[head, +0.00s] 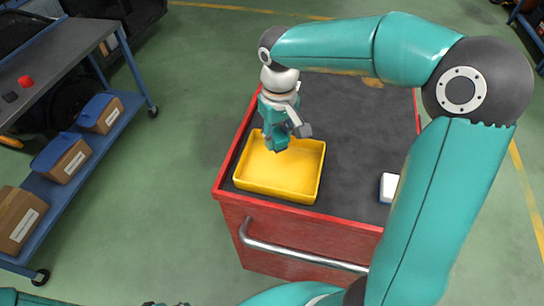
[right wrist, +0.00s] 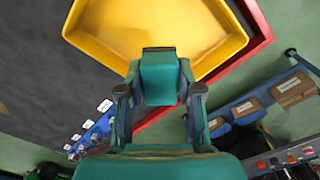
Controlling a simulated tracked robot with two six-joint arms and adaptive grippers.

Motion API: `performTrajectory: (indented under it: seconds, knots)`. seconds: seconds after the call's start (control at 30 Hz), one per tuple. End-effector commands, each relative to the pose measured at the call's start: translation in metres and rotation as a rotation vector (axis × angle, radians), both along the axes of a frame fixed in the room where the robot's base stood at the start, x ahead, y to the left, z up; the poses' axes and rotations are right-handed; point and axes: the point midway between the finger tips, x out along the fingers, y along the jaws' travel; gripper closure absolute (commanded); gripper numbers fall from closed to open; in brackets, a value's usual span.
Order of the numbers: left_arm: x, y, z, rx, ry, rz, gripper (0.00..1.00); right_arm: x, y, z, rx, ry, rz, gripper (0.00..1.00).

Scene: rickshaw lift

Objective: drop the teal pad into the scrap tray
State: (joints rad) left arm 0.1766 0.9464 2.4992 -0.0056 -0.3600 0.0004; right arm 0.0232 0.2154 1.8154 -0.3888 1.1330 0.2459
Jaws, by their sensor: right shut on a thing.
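The yellow scrap tray (head: 285,183) sits at the near left corner of the red cart's dark top. It also shows in the right wrist view (right wrist: 100,30), with no loose item visible inside. My right gripper (head: 284,135) is over the far part of the tray. It is shut on the teal pad (right wrist: 160,82), which shows between the two fingers in the right wrist view. The gap between pad and tray floor is hard to judge. Only small dark tips of my left gripper (head: 165,303) show at the bottom edge of the head view.
The red cart (head: 290,238) has a metal handle (head: 300,252) on its near side. A white block (head: 389,187) lies on the cart top, right of the tray. A blue shelf trolley (head: 85,160) with cardboard boxes stands at the left, across clear green floor.

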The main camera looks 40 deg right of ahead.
Motion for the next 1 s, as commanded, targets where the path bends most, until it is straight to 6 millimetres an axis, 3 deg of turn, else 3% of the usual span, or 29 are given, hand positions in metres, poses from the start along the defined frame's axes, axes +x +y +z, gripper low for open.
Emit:
performTrajectory:
  seconds: [0.43,0.87,0.9,1.0]
  knots:
    - [0.0,0.0,-0.041,0.0,0.0,0.0,0.6,0.006,0.008,-0.049,0.0,0.001,0.02,0.99]
    - [0.0,0.0,-0.046,0.0,0.0,0.0,0.6,0.007,0.008,-0.056,0.0,0.0,0.021,0.99]
    - [0.0,0.0,-0.046,0.0,0.0,0.0,0.6,0.007,0.008,-0.056,0.0,0.0,0.021,0.6]
    - [0.0,0.0,-0.046,0.0,0.0,0.0,0.6,0.007,0.008,-0.056,0.0,0.0,0.021,0.44]
